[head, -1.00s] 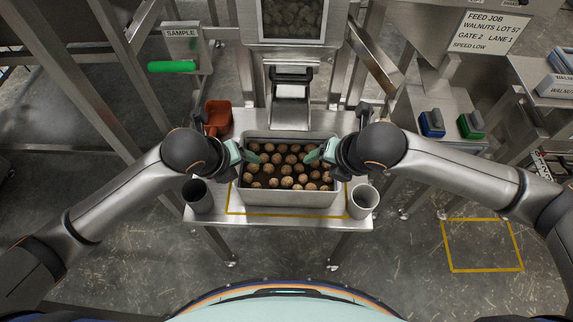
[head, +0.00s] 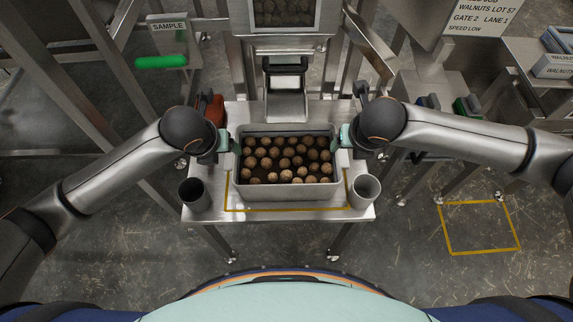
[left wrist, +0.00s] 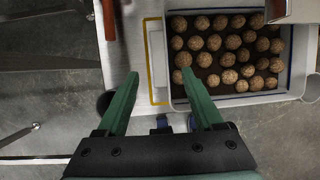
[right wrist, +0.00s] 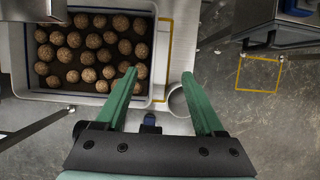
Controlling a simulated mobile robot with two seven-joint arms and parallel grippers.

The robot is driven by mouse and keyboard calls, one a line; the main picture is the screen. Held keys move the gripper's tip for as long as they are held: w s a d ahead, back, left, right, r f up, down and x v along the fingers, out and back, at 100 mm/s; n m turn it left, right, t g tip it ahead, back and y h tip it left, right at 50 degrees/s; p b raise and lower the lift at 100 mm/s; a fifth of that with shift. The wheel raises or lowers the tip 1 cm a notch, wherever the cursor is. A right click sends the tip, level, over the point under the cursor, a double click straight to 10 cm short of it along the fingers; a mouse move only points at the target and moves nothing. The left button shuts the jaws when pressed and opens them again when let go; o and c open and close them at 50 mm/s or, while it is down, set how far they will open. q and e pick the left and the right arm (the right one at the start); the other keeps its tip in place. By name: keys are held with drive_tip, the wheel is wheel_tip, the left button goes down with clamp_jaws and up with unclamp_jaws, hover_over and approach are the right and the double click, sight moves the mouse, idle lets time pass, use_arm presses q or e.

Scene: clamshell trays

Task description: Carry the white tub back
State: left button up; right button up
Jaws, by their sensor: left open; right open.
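The pale grey-white tub (head: 290,191) stands upright on the steel table, filled with a layer of walnuts. It also shows in the left wrist view (left wrist: 158,60) and the right wrist view (right wrist: 100,99). My left gripper (head: 232,150) is open at its left side wall. In the left wrist view one finger lies outside the wall and the other overlaps the walnuts. My right gripper (head: 345,147) is open at the right side wall, with its fingers likewise either side of the wall in the right wrist view. I cannot tell whether either gripper touches the tub.
A dark cup (head: 195,195) and a light grey cup (head: 365,191) stand at the table's front corners. A yellow outline (head: 290,209) surrounds the tub's place. A metal chute (head: 286,103) stands behind the tub. A red-brown scoop (head: 213,108) is at back left.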

sight(232, 154)
use_arm(q)
drive_tip(key=x, duration=0.9)
use_arm(e)
drive_tip(key=x, duration=0.9)
use_arm(q)
clamp_jaws()
use_arm(e)
clamp_jaws()
use_arm(q)
drive_tip(key=shift+w+r, duration=0.1)
drive_tip(key=shift+r, duration=0.15)
use_arm(e)
drive_tip(key=shift+w+r, duration=0.15)
drive_tip(key=shift+r, duration=0.1)
